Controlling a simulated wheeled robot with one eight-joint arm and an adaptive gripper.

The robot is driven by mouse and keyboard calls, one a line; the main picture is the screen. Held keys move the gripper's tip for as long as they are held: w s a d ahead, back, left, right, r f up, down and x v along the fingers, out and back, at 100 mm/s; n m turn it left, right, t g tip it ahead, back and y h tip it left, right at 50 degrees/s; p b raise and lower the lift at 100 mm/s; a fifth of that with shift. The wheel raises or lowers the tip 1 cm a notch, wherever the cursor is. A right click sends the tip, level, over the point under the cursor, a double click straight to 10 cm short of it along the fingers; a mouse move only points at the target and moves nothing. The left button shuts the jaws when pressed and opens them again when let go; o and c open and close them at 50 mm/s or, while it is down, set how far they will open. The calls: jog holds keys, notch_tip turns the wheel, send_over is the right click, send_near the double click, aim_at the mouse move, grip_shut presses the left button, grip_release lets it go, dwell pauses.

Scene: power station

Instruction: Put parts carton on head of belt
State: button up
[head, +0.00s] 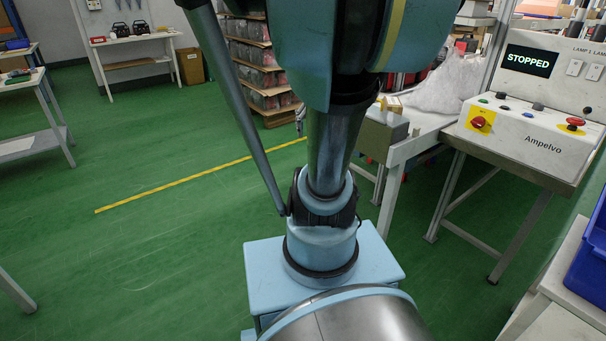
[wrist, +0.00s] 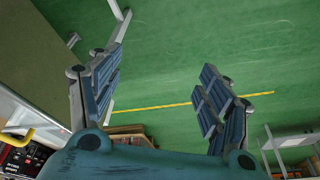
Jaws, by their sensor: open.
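My gripper (wrist: 162,62) is open and empty in the wrist view, with green floor between its fingers. In the head view my arm hides most of it. I cannot pick out the parts carton for sure. A small tan carton-like piece (head: 393,103) shows just right of my arm in the head view, by a grey-olive box-shaped unit (head: 384,133) at the end of a white-framed bench, possibly the belt (head: 425,122). A clear plastic heap (head: 452,85) lies on this bench. A brownish-grey surface (wrist: 40,50) fills the upper left of the wrist view, apart from the fingers.
A control desk (head: 535,125) reading STOPPED stands at the right, with a blue bin (head: 590,250) nearer me. A shelf of packed goods (head: 262,62) stands behind my arm. Workbenches (head: 135,42) stand at the left. The green floor (head: 150,240) at left is clear.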

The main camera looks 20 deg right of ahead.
jog(key=s+a+f, duration=0.3)
jog(key=s+f, duration=0.1)
jog(key=s, duration=0.2)
jog(key=s+a+f+n+g, duration=0.1)
jog(key=s+a+f, duration=0.2)
jog(key=s+f, duration=0.2)
jog(key=shift+s+a, duration=0.4)
